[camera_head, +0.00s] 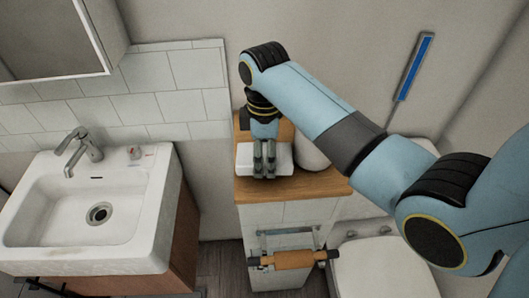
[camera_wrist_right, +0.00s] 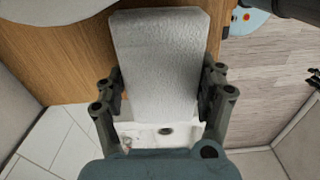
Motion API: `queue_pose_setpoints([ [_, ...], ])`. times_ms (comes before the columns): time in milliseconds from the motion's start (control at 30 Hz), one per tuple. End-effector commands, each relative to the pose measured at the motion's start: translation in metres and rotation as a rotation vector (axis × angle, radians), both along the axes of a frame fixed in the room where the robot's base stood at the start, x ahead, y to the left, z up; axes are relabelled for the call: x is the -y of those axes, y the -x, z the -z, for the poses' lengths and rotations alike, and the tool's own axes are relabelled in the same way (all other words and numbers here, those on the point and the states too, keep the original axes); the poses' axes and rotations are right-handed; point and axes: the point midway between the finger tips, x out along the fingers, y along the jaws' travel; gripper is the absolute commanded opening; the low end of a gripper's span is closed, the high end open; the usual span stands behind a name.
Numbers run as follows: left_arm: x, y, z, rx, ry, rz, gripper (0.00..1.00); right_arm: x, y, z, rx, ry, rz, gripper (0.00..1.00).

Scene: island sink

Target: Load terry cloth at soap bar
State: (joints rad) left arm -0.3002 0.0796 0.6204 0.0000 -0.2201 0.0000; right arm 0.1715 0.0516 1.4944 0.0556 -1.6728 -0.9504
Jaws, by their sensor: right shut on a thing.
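A pale, thick folded slab with a rough surface, which looks like the terry cloth (camera_wrist_right: 160,60), lies between the fingers of my right gripper (camera_wrist_right: 162,100) in the right wrist view. In the head view my right gripper (camera_head: 264,170) points down at this white cloth (camera_head: 245,158) above the wooden cabinet top, shut on it. Whether the cloth touches the wood I cannot tell. A small pale object with a reddish mark, possibly the soap bar (camera_head: 135,152), sits on the sink's back ledge in the head view. My left gripper is not in view.
The white sink (camera_head: 60,245) with its tap (camera_head: 82,150) stands left of the wooden cabinet top (camera_head: 290,187). A white rounded object (camera_head: 312,152) stands right of the cloth. Below hang a rail and a wooden roller (camera_head: 293,260). A toilet (camera_head: 380,270) is at right.

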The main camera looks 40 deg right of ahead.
Motion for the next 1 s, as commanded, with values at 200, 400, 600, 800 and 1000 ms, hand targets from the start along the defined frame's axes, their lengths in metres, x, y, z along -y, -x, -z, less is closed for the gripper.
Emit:
queue_pose_setpoints([
  [200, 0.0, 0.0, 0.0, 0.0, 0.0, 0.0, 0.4, 0.0, 0.001, 0.002, -0.004, -0.002, 0.0, 0.45],
  [400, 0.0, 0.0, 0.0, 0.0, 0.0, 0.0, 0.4, 0.0, 0.001, -0.002, -0.003, -0.001, 0.0, 0.45],
  [600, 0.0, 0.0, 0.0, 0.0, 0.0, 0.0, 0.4, 0.0, 0.001, -0.02, -0.001, 0.0, 0.0, 0.45],
  [800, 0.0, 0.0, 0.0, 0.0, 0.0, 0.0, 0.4, 0.0, 0.0, -0.038, 0.0, 0.0, 0.0, 0.45],
  [1000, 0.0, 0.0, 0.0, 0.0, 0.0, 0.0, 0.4, 0.0, 0.0, -0.056, 0.001, 0.0, 0.001, 0.45],
])
